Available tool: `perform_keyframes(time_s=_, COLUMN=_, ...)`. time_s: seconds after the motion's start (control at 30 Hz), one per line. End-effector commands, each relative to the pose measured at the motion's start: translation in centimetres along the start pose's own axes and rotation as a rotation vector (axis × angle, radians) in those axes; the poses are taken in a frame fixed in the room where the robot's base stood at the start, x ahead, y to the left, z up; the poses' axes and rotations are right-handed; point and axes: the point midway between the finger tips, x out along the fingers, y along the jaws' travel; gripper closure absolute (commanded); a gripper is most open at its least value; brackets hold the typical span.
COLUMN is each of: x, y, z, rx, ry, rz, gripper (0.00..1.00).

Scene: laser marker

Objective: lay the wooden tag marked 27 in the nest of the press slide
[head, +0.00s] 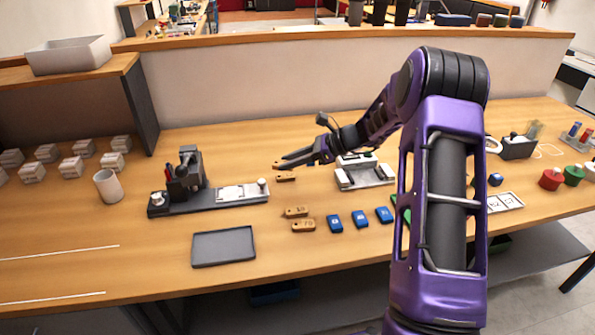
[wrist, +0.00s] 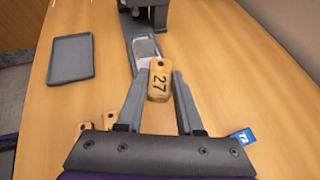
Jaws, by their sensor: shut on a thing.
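The wooden tag marked 27 (wrist: 158,82) is pinched between the fingertips of my gripper (wrist: 161,83), its number facing the wrist camera. In the head view my gripper (head: 285,164) is to the right of the press slide. Brown pieces show at its fingertips there, but I cannot tell which is the held tag. The press (head: 187,177) stands on a dark base. Its slide with the pale nest plate (head: 237,192) extends to the right. In the wrist view the slide (wrist: 145,46) lies beyond the held tag, partly covered by it. The tag appears apart from the nest.
Wooden tags (head: 296,212) and several blue tags (head: 360,218) lie on the table. A grey tray (head: 223,247) is in front of the press, a white cup (head: 108,186) to its left. A white-topped fixture (head: 364,174) stands right of my gripper. Bare table lies around the slide.

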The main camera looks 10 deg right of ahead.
Motion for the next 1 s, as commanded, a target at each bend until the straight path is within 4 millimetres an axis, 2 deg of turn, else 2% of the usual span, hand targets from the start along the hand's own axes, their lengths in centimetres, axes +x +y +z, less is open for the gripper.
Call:
perform_keyframes(time_s=0.03, x=1.8, y=0.2, z=0.8, rx=-0.02, ry=-0.004, rz=0.038, gripper=1.0)
perform_keyframes(time_s=0.2, x=7.6, y=1.1, z=3.3, rx=-0.093, ry=-0.003, rz=0.167, gripper=1.0)
perform_keyframes(time_s=0.3, x=10.6, y=1.9, z=4.5, rx=-0.128, ry=-0.001, rz=0.232, gripper=1.0)
perform_keyframes(time_s=0.4, x=12.6, y=2.6, z=5.2, rx=-0.153, ry=0.003, rz=0.276, gripper=1.0)
perform_keyframes(time_s=0.5, x=13.6, y=3.0, z=5.6, rx=-0.165, ry=0.004, rz=0.3, gripper=1.0)
perform_keyframes(time_s=0.67, x=14.2, y=3.2, z=5.3, rx=-0.17, ry=0.005, rz=0.308, gripper=1.0)
perform_keyframes(time_s=1.0, x=15.4, y=3.2, z=2.9, rx=-0.169, ry=0.006, rz=0.307, gripper=1.0)
